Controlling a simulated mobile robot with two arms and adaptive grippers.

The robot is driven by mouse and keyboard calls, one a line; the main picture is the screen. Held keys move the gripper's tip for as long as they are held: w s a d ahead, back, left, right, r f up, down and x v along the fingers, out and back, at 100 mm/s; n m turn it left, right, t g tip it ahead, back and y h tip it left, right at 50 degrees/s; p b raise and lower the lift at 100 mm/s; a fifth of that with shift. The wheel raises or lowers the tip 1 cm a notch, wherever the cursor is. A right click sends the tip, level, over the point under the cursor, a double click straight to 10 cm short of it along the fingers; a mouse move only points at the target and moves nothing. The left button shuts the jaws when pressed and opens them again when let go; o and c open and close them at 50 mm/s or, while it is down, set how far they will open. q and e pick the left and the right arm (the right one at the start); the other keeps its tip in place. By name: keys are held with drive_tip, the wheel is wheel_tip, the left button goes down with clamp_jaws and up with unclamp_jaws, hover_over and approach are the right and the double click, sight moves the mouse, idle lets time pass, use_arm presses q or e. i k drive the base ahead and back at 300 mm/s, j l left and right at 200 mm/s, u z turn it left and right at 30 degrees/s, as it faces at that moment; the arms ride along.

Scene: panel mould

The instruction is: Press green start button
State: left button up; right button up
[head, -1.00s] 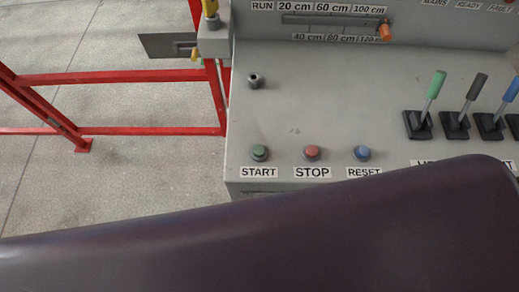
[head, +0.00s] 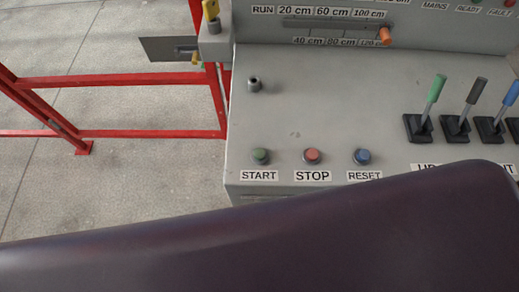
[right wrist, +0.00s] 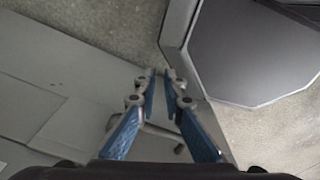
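The green start button (head: 260,156) sits at the front left of the grey control panel (head: 320,100), above a START label (head: 258,175). Nothing covers it in the head view. A red stop button (head: 312,156) and a blue reset button (head: 362,156) stand to its right. My right gripper (right wrist: 160,73) shows in the right wrist view. Its two blue fingers come nearly together with only a narrow gap, and nothing is visible between them. I cannot see the green button in that view. My left gripper is not in view.
Several levers, including a green one (head: 434,95), stand at the panel's right. An orange slider knob (head: 385,36) is at the back. A red rail (head: 150,79) stands left. A large dark purple shape (head: 260,240) hides the foreground. A dark-faced grey unit (right wrist: 250,50) is right of my right gripper.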

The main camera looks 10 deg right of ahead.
sight(258, 154)
drive_tip(key=k+j, duration=0.45)
drive_tip(key=j, duration=0.3)
drive_tip(key=k+j, duration=0.25)
drive_tip(key=k+j+u, duration=0.1)
drive_tip(key=j, duration=0.4)
drive_tip(key=k, duration=0.1)
